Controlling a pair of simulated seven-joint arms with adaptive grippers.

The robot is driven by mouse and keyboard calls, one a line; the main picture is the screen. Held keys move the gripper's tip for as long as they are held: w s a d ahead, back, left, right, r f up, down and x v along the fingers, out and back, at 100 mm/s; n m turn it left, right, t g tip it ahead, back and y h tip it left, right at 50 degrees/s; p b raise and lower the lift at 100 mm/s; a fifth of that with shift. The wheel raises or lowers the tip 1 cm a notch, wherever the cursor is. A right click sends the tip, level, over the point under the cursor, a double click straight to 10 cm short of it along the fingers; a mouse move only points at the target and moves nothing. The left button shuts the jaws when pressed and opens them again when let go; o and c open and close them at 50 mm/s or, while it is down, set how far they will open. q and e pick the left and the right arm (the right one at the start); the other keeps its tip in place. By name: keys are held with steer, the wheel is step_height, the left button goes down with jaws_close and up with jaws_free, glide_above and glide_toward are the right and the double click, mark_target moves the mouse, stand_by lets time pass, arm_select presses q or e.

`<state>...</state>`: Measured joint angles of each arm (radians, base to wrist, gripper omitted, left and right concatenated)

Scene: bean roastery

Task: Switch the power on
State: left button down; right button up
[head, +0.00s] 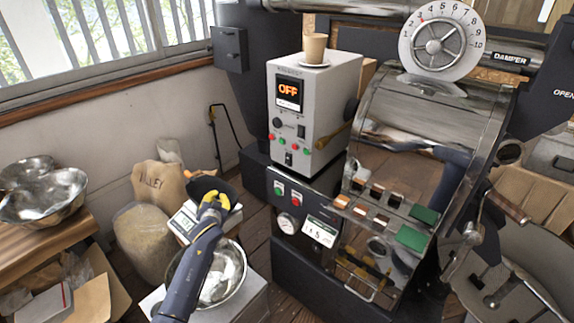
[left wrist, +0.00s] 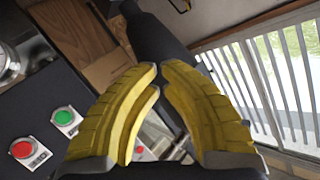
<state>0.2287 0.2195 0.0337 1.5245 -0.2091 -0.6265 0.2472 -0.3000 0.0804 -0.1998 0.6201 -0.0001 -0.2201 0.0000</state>
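The grey control box (head: 305,110) stands on the roaster, its screen (head: 288,93) reading OFF. A small black switch (head: 289,158) sits low on its front, below red and green buttons. On the dark panel below are a green button (head: 279,188) and a red button (head: 297,197). In the left wrist view the green button (left wrist: 64,118) and red button (left wrist: 24,150) lie left of the fingers. My left gripper (head: 214,200) is left of the panel, apart from it. Its yellow fingers (left wrist: 160,68) are together at the tips, nothing seen between them. My right gripper is not in view.
A cup (head: 314,47) stands on the control box. A black scoop (head: 228,186), a scale (head: 183,223) and a steel bowl (head: 226,275) are around my left gripper. The glass-fronted roaster drum (head: 430,115) is to the right. Sacks (head: 158,188) stand by the wall.

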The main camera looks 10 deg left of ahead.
arm_select(q)
steer(key=w+d+r+m+h, duration=0.1)
steer(key=w+d+r+m, duration=0.1)
steer(key=d+r, duration=0.3)
steer(key=w+d+r+m+t, duration=0.1)
steer(key=d+r, duration=0.4)
steer(key=d, duration=0.6)
steer(key=shift+w+d+r+m+h, duration=0.2)
steer(key=shift+w+r+m+h, duration=0.2)
steer(key=shift+m, duration=0.2)
steer(key=w+d+f, duration=0.1)
steer(key=w+d, duration=0.2)
steer(key=w, duration=0.4)
steer(key=shift+w+d, duration=0.4)
steer(key=shift+w+d+f, duration=0.15)
steer(key=shift+w+d, duration=0.2)
steer(key=shift+w, duration=0.3)
stand_by(1.4)
steer(key=shift+s+a, duration=0.1)
steer(key=shift+s, duration=0.05)
steer(key=shift+s+a, duration=0.25)
steer(key=shift+s, duration=0.3)
stand_by(0.4)
